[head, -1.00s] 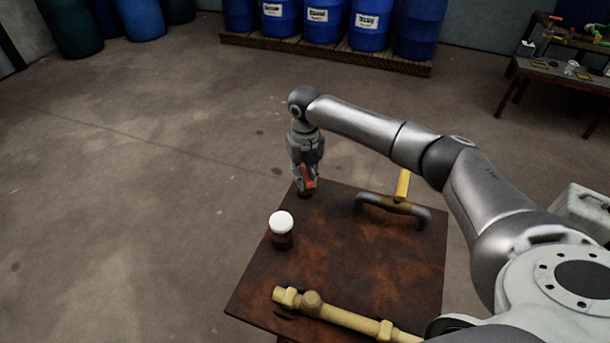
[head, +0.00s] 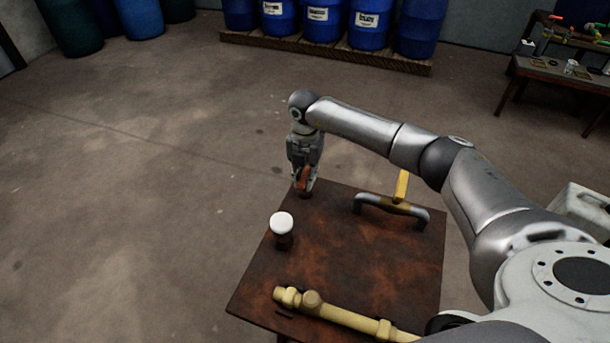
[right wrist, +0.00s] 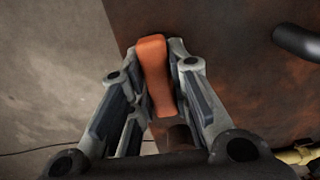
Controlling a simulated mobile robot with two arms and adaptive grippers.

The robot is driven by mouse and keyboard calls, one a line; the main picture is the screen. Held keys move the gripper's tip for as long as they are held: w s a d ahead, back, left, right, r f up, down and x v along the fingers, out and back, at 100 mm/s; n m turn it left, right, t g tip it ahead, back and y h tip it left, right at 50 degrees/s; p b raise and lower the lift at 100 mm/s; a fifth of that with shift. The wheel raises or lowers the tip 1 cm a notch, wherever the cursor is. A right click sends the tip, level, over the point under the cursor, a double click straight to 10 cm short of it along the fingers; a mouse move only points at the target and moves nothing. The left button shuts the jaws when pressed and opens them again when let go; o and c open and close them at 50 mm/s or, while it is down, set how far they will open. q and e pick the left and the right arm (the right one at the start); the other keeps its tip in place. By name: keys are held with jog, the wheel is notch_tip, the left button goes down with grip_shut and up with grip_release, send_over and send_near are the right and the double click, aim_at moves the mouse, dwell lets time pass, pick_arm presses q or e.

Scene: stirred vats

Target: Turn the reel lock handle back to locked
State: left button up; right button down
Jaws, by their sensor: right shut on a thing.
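The reel lock handle is an orange lever (right wrist: 154,72) at the far left corner of the rusty brown table; a small orange part of it also shows in the head view (head: 302,178). In the right wrist view it lies lengthwise between the two fingers, with a dark round post (right wrist: 180,138) by its lower end. My right gripper (head: 304,186) points down over that corner and is shut on the lever. The fingers hide much of the lever in the head view. My left gripper is not in view.
On the table (head: 335,245) stand a white-capped dark bottle (head: 282,224), a grey bent pipe with a yellow lever (head: 402,187), and a brass pipe (head: 345,317). The floor to the left is clear. Blue drums (head: 325,28) stand far behind.

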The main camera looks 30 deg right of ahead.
aim_at(305, 175)
dwell(0.4)
jog(key=c, duration=1.3)
grip_release()
jog(key=shift+c, duration=0.2)
jog(key=shift+r, duration=0.15)
notch_tip(305, 175, up, 12)
